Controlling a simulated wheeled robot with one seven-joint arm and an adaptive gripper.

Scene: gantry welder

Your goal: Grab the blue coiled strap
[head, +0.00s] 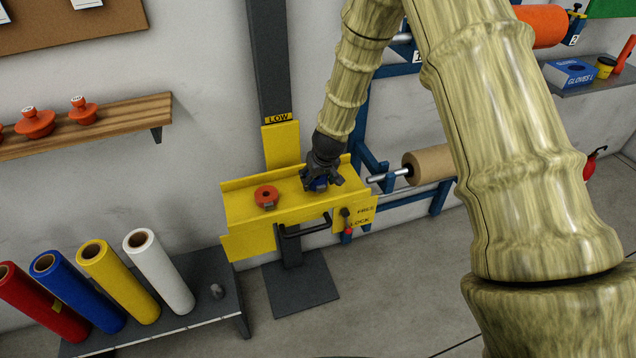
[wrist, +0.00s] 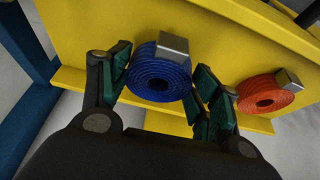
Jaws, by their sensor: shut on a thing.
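The blue coiled strap (wrist: 158,76) is a flat round coil with a grey metal buckle on its edge, seen in the wrist view. In the head view a small part of the blue strap (head: 320,184) shows under my gripper. My gripper (head: 322,180) is over the right part of the yellow tray. In the wrist view my gripper (wrist: 160,88) has its green-padded fingers on both sides of the blue coil, shut on it. The coil is at the tray surface; I cannot tell whether it is lifted clear.
An orange coiled strap (head: 266,196) with a grey buckle lies to the left on the yellow tray (head: 240,212). The tray has raised edges and a black handle (head: 304,228) in front. A brown roll (head: 430,163) on a blue rack is to the right.

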